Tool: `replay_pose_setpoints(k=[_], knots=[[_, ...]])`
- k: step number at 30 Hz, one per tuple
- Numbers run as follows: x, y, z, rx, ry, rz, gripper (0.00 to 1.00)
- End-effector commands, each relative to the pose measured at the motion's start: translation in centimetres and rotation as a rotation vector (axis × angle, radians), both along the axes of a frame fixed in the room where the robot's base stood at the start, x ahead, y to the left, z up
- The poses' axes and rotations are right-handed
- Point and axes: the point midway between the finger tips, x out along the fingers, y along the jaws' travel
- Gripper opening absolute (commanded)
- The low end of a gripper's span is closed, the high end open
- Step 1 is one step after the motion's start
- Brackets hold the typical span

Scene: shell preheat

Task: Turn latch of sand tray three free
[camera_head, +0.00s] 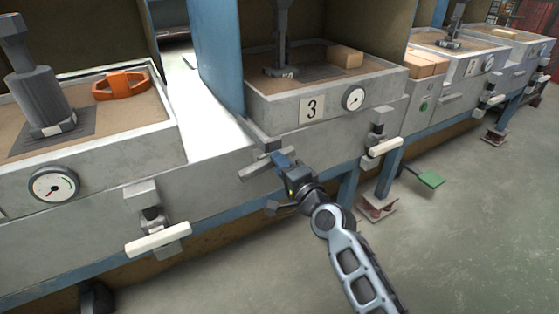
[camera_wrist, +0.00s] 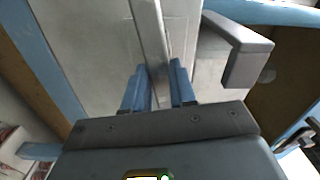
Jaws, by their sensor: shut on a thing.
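Sand tray three is the grey-walled tray of brown sand with the "3" plate (camera_head: 311,107) on its front, in the middle of the head view. Its latch (camera_head: 256,171), a grey bar, sticks out at the left end of the front. My gripper (camera_head: 281,159) is at this bar, its blue fingers partly hiding it. In the wrist view my gripper (camera_wrist: 160,86) has a finger on each side of the thin grey latch bar (camera_wrist: 149,30) and is shut on it. The bar runs up and away between the fingers there.
A white-handled clamp (camera_head: 383,148) is on the front to the right, another (camera_head: 158,239) on the left tray. A grey bracket (camera_wrist: 246,55) stands close right of my fingers in the wrist view. A green pedal (camera_head: 430,178) sits low right.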

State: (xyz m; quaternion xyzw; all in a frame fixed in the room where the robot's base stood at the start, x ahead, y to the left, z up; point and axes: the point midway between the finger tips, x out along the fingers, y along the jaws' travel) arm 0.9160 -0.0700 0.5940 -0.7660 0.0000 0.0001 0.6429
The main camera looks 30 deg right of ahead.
Motion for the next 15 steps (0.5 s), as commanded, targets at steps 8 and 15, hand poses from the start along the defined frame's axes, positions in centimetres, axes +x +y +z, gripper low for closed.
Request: replay_pose_setpoints(k=[8, 15], knots=[[-0.02, -0.08, -0.33, 0.137, 0.001, -0.001, 0.0], [-0.02, -0.09, -0.5, 0.185, 0.001, -0.001, 0.0]])
